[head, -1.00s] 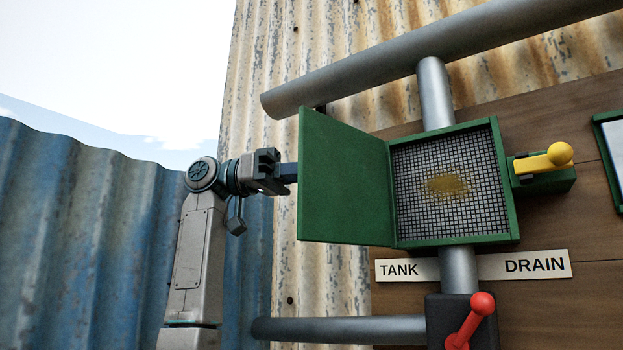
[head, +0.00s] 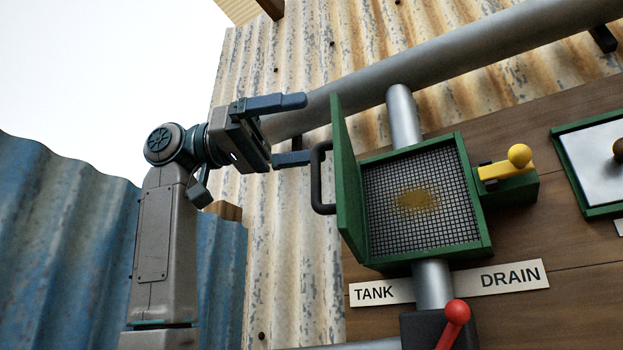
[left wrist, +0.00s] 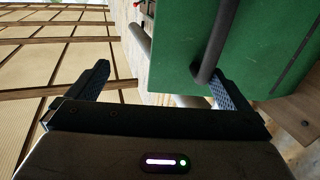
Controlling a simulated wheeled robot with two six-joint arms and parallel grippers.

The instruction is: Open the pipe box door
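The green pipe box door (head: 348,190) stands open at the left of the box (head: 487,225), seen nearly edge-on in the head view. Its black handle (head: 317,182) is on the outer face. The box opening shows a mesh (head: 440,190) with a brownish patch. My left gripper (head: 306,130) is open left of the door, its lower finger close to the top of the handle. In the left wrist view the handle (left wrist: 216,42) runs to the right finger of my open gripper (left wrist: 160,84), with the green door (left wrist: 270,50) behind. I cannot tell whether they touch. My right gripper is not in view.
A yellow lever (head: 518,157) sits right of the box. A red lever (head: 455,313) and a TANK/DRAIN sign (head: 510,276) are below. A large grey pipe (head: 450,60) crosses above. A green-framed panel (head: 590,165) is at the far right.

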